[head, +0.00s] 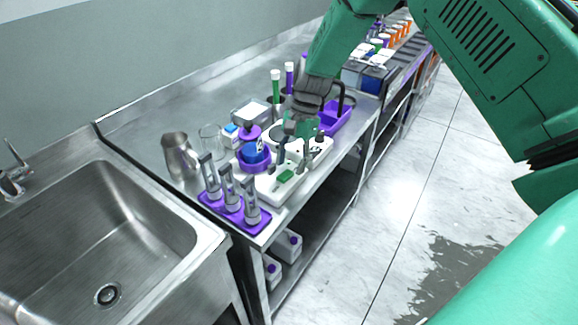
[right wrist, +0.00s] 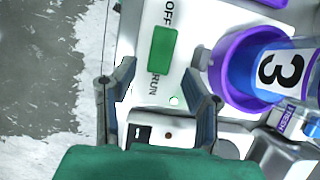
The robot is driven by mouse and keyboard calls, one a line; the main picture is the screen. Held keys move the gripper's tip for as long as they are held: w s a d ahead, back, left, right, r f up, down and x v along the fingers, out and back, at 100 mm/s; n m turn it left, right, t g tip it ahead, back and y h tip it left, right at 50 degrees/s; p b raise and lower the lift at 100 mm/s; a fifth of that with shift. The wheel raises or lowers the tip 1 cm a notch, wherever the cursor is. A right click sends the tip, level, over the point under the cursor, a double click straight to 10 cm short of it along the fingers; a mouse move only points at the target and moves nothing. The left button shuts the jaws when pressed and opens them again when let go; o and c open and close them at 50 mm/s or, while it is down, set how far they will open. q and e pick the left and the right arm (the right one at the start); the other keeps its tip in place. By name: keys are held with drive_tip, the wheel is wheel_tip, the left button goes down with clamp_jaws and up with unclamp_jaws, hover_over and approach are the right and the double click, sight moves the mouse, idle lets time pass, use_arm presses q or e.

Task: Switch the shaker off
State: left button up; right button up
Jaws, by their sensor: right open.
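The shaker (head: 270,193) is a white unit near the front edge of the steel bench, with a green switch (head: 286,175) on its top. In the right wrist view the green switch (right wrist: 163,48) lies between the printed words OFF and RUN; I cannot tell which way it is set. A blue cup in a purple holder (right wrist: 224,75), holding a vessel marked 3 (right wrist: 285,68), stands beside the switch. My right gripper (right wrist: 160,76) is open and empty above the shaker, its fingertips on either side of the RUN end. My left gripper is not in view.
A purple rack (head: 236,216) with grey upright holders stands at the bench corner. A metal pitcher (head: 178,155) and a glass beaker (head: 211,138) stand behind. A purple tray (head: 336,118) lies farther along the bench. The sink (head: 100,215) is at left; floor is clear at right.

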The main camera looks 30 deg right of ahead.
drive_tip(key=shift+s+a+f, duration=0.15)
drive_tip(key=shift+a+f, duration=0.05)
drive_tip(key=shift+f, duration=0.6)
clamp_jaws()
drive_tip(key=h+p, duration=0.1)
drive_tip(key=r+p, duration=0.1)
drive_tip(key=p, duration=0.1)
drive_tip(key=shift+s+a+t+h, duration=0.2)
drive_tip(key=shift+t+h, duration=0.1)
drive_tip(key=shift+h, duration=0.1)
drive_tip(key=shift+a+t+h+p, duration=0.25)
drive_tip(key=shift+t+h+p, duration=0.25)
drive_tip(key=shift+h, duration=0.4)
drive_tip(key=shift+f, duration=0.1)
